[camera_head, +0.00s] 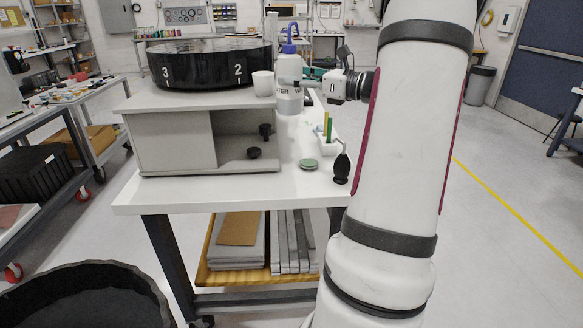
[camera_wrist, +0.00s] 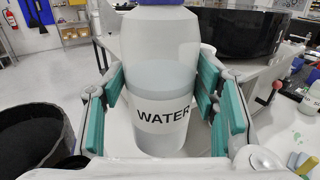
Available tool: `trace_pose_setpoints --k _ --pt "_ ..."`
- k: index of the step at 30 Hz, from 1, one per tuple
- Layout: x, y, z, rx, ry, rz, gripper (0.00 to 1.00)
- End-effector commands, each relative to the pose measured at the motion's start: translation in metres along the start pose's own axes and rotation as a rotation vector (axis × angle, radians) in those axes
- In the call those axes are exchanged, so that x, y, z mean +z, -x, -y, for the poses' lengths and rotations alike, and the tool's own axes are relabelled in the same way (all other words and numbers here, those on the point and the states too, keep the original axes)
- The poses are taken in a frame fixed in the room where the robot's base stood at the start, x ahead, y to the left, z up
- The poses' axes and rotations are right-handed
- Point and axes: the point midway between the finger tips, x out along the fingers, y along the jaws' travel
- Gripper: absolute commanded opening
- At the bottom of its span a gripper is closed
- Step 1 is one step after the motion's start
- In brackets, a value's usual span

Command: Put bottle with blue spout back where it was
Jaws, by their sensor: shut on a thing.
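The bottle with the blue spout (camera_head: 289,72) is translucent white, about half full and labelled "WATER". It is upright just right of the cabinet top in the head view, and I cannot tell whether its base touches the table. In the wrist view the bottle (camera_wrist: 160,85) fills the middle, with its top cut off. My gripper (camera_wrist: 163,108) has teal finger pads on both sides of the bottle and is shut on it. In the head view my gripper (camera_head: 312,80) reaches the bottle from the right, partly hidden behind it.
A black round turntable (camera_head: 210,72) and a white cup (camera_head: 263,84) stand on the grey cabinet (camera_head: 175,140), close left of the bottle. The white table (camera_head: 230,190) holds a green lid (camera_head: 308,164), a black bulb blower (camera_head: 342,166) and a tray with tools. A black bin (camera_head: 85,300) stands at front left.

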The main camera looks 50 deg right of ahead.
Motion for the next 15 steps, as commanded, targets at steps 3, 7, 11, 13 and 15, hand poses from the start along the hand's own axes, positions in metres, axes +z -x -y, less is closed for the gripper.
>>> trace_pose_setpoints --k 3,7,11,13,15 --pt "-0.031 0.0 0.0 0.0 -0.005 0.002 0.44" --pt "-0.063 -0.001 0.0 0.0 -0.005 0.002 0.44" --pt "-0.094 -0.001 0.0 0.0 -0.005 0.002 0.44" --pt "-0.111 -0.001 0.0 0.0 -0.005 0.002 0.44" --pt "-0.128 -0.001 0.0 0.0 -0.004 0.002 0.44"
